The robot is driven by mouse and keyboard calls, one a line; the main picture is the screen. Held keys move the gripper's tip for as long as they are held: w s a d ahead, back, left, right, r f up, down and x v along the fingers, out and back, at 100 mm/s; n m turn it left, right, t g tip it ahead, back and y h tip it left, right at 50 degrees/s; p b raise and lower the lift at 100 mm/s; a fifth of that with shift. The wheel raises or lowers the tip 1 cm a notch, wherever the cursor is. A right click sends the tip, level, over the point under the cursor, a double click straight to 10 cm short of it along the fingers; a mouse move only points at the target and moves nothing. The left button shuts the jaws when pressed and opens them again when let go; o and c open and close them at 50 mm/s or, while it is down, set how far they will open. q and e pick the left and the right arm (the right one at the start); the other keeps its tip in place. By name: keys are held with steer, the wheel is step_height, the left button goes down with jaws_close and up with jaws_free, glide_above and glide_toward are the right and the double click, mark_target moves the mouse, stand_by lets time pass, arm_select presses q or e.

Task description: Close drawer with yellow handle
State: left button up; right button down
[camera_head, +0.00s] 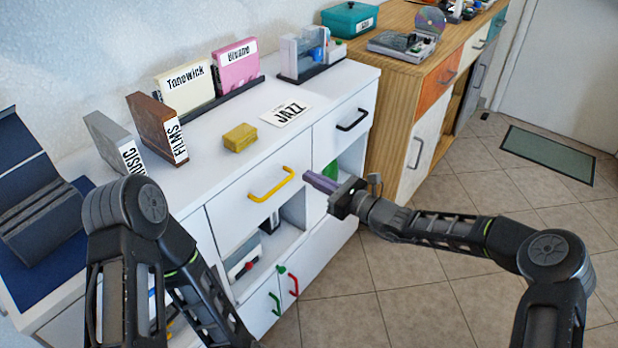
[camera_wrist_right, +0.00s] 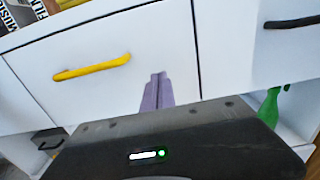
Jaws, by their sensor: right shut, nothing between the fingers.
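The white drawer (camera_head: 240,207) with the yellow handle (camera_head: 271,184) is in the upper row of the white cabinet. Its front looks about level with the neighbouring front; I cannot tell whether a small gap is left. My right gripper (camera_head: 318,182) is shut and empty, its purple fingers at the right part of this drawer front. In the right wrist view the fingers (camera_wrist_right: 156,92) point at the drawer front (camera_wrist_right: 110,92), right of and below the yellow handle (camera_wrist_right: 92,67). Contact cannot be told. My left arm shows at lower left; its gripper does not.
A drawer with a black handle (camera_head: 352,121) is to the right. Open compartments lie below, one holding a green item (camera_wrist_right: 269,107). A yellow block (camera_head: 240,137) and a JAZZ card (camera_head: 286,113) lie on top.

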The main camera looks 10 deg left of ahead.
steer(key=v, duration=1.1)
steer(key=shift+f+p, duration=0.15)
steer(key=shift+p, duration=0.25)
steer(key=shift+d, duration=0.15)
steer(key=shift+f, duration=0.1)
steer(key=s+d+f+n+g+h, duration=0.2)
steer(key=s+f+n+g+h, duration=0.4)
steer(key=s+f, duration=0.65)
steer(key=s+d+f+n+g+h, duration=0.1)
steer(key=s+f+n+g+h, duration=0.15)
steer(key=s+f+n, duration=0.8)
steer(key=s+d+f+n+h, duration=0.1)
steer(key=s+f+n, duration=0.15)
steer(key=s, duration=0.35)
steer(key=s+d+f+n+h, duration=0.1)
steer(key=s+f+n, duration=0.15)
steer(key=s, duration=0.35)
step_height(320, 180, up, 15)
steer(key=n+p, duration=0.1)
steer(key=p, duration=1.2)
steer(key=shift+a+f+p, duration=0.2)
steer(key=shift+a+p, duration=0.2)
steer(key=shift+h, duration=0.25)
